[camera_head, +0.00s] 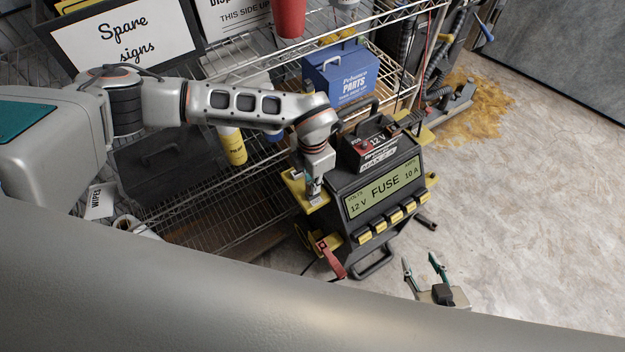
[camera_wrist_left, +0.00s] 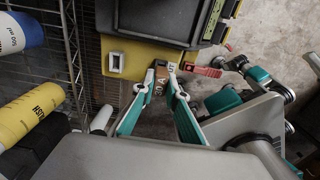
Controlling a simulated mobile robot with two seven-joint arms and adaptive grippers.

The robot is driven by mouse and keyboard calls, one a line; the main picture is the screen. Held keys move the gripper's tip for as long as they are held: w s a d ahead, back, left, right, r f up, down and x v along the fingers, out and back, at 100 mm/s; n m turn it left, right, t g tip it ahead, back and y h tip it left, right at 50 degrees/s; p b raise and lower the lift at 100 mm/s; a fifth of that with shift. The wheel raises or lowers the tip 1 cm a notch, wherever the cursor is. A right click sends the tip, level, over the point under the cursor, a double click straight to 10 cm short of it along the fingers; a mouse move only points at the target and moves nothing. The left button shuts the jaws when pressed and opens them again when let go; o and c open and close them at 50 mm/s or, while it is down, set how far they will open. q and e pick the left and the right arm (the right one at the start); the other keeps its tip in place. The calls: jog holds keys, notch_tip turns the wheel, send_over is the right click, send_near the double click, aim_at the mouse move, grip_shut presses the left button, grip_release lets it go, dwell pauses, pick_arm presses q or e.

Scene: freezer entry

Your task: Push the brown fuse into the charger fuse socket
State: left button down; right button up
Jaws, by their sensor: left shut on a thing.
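The brown fuse (camera_wrist_left: 160,80), marked "30 A", is between the teal fingers of my left gripper (camera_wrist_left: 161,84). In the head view my left gripper (camera_head: 314,192) points down at the charger's yellow side ledge (camera_head: 297,186). In the left wrist view a pale rectangular socket (camera_wrist_left: 116,62) with a dark opening sits on that ledge. The fuse appears to the right of the socket and apart from it; its height above the ledge is unclear. The charger (camera_head: 368,185) shows "FUSE 12 V 10 A". My right gripper (camera_head: 420,262) is open and empty, below right of the charger.
A black 12 V battery (camera_head: 372,150) stands on the charger. A red clamp (camera_head: 331,260) hangs at its lower front. A wire rack (camera_head: 240,190) with a yellow bottle (camera_head: 232,148) and a blue parts box (camera_head: 341,72) stands behind. The floor at right is clear, with a brownish spill (camera_head: 470,108).

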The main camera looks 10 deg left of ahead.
pick_arm(q)
jog(key=shift+f+b, duration=0.35)
jog(key=shift+f, duration=0.5)
jog(key=c, duration=1.9)
grip_release()
jog(key=shift+r, duration=0.1)
notch_tip(320, 180, up, 12)
jog(key=shift+f, duration=0.1)
